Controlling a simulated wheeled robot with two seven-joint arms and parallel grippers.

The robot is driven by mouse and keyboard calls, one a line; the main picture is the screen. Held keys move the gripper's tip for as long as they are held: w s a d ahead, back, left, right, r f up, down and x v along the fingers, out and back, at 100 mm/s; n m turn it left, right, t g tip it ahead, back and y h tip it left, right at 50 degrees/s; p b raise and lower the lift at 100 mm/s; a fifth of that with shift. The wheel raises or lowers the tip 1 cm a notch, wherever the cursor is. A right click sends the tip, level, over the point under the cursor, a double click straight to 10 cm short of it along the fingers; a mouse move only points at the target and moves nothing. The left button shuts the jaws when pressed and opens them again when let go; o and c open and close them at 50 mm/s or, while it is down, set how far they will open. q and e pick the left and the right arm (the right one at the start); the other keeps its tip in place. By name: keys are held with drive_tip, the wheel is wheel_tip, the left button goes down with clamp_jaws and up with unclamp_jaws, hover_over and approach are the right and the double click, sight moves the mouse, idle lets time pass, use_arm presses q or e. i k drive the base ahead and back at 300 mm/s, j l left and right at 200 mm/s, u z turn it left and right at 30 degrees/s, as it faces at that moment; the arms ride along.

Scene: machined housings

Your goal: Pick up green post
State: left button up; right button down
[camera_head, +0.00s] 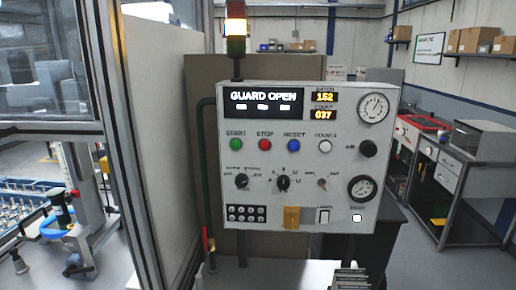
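I cannot be sure which thing is the green post. Neither of my grippers can be made out in the head view, and nothing is seen held.
The grey control panel (300,215), with buttons, dials and a "GUARD OPEN" display, fills the middle. A metal frame post (110,110) and pale panel separate it from the machine. A tray of small metal parts (22,205) lies at left. Floor is clear at right.

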sight(56, 196)
drive_tip(key=u, duration=1.45)
